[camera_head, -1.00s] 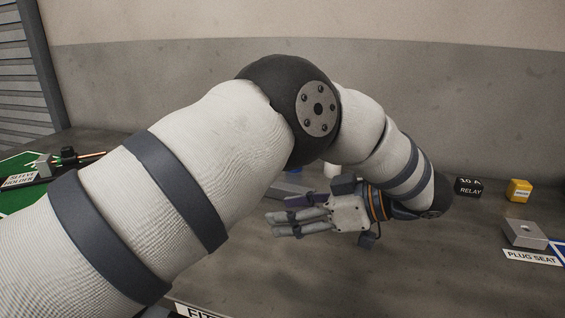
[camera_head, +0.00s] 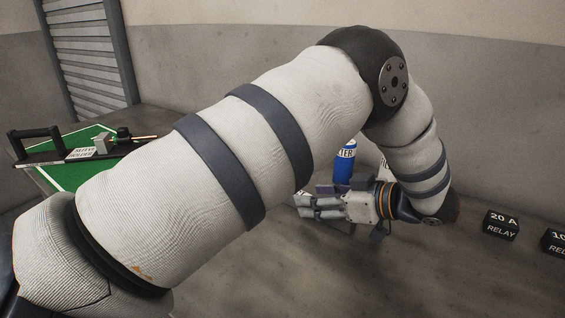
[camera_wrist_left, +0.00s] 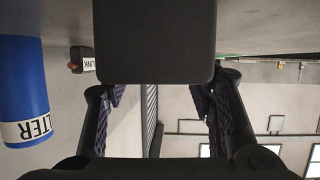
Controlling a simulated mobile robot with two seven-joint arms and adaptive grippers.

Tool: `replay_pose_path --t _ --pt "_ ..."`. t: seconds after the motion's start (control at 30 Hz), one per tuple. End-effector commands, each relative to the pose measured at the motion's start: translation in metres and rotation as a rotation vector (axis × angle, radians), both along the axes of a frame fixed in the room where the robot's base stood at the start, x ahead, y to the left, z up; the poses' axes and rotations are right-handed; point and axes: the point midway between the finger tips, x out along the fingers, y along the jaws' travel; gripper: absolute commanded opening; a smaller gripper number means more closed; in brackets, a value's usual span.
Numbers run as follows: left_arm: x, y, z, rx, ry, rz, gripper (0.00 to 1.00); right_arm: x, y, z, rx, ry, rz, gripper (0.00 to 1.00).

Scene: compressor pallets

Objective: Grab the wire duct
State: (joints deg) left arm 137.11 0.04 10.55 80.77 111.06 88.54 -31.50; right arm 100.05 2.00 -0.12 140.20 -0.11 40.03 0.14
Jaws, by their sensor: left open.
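My left gripper (camera_head: 303,206) is low over the grey worktop, its fingers pointing left in the head view. In the left wrist view the two fingers (camera_wrist_left: 157,95) stand apart, with nothing visible held between them. I cannot make out a wire duct for sure in either current view. My left arm crosses the middle of the head view and hides much of the worktop. My right gripper is not in view.
A blue filter can (camera_head: 345,163) stands just behind the left gripper, also large in the left wrist view (camera_wrist_left: 22,90). A 20 A relay (camera_head: 501,225) sits to the right. A green board (camera_head: 73,176) with a sleeve holder (camera_head: 82,152) is at left.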

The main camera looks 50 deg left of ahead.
Motion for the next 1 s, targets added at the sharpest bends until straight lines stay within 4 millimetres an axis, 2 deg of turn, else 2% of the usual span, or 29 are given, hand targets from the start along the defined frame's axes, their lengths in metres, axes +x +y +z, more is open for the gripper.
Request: replay_pose_path --t 0.1,0.27,0.37,0.5,0.83,1.0 --pt "-0.002 0.008 -0.006 0.000 0.004 -0.001 0.50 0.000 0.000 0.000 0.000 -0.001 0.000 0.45" --pt "-0.002 0.008 -0.007 0.000 0.005 -0.001 0.50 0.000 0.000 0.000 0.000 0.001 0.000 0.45" --pt "-0.002 0.008 -0.007 0.000 0.004 -0.001 0.32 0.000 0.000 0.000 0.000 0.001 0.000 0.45" --pt "-0.002 0.008 -0.007 0.000 0.004 -0.001 0.00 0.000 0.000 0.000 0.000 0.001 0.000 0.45" --pt "-0.002 0.008 -0.004 0.000 0.003 -0.001 0.00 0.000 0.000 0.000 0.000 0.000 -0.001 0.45" --pt "-0.001 0.008 0.019 -0.001 -0.002 -0.001 0.00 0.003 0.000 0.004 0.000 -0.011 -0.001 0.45"
